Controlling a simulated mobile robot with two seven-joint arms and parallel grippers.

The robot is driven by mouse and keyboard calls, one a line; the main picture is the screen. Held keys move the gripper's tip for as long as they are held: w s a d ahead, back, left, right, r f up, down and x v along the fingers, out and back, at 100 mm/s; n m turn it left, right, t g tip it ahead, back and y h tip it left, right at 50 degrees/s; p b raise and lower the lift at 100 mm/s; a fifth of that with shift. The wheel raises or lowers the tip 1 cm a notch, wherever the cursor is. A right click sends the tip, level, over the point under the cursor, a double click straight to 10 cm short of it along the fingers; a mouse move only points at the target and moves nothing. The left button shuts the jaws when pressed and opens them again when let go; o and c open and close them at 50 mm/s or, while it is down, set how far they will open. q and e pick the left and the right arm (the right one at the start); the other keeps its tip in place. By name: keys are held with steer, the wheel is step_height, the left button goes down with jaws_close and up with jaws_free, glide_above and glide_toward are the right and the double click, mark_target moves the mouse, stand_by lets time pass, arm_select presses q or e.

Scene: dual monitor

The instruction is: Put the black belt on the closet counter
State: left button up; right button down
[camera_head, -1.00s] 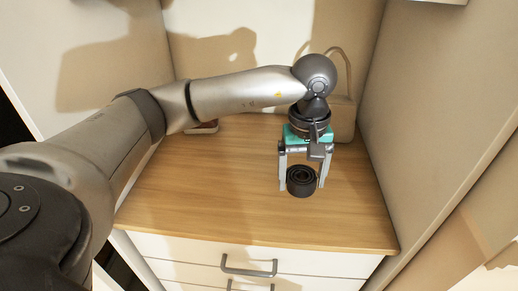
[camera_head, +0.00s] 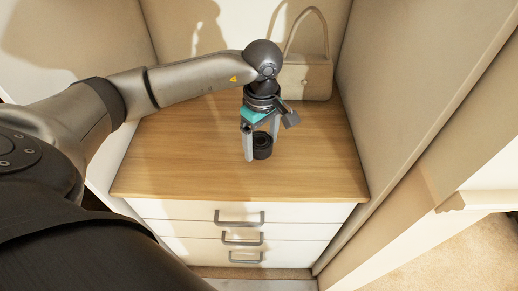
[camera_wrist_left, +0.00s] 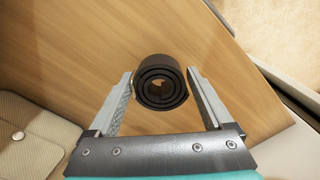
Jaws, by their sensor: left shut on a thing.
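The black belt (camera_head: 263,146) is rolled into a coil. My left gripper (camera_head: 257,155) points down over the wooden closet counter (camera_head: 190,165) and is shut on the belt. In the left wrist view the coiled belt (camera_wrist_left: 160,80) sits between the fingertips of the left gripper (camera_wrist_left: 162,90), with the wooden counter (camera_wrist_left: 75,60) behind it. I cannot tell whether the belt touches the counter. My right gripper is not in view.
A beige handbag (camera_head: 318,78) with a tall handle stands at the back right of the counter. White drawers (camera_head: 165,210) with grey handles are below its front edge. Closet walls close both sides. The counter's front and left are bare.

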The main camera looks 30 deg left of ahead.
mark_target(261, 154)
arm_select(q)
step_height(261, 154, down, 4)
steer(key=shift+r+b, duration=0.1)
steer(key=shift+b, duration=0.25)
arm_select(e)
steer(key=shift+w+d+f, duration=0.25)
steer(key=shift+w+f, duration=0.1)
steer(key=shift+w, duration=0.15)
arm_select(q)
steer(key=shift+f, duration=0.3)
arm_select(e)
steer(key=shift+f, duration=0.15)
arm_select(q)
steer(key=o, duration=1.2)
steer(key=shift+r, duration=0.1)
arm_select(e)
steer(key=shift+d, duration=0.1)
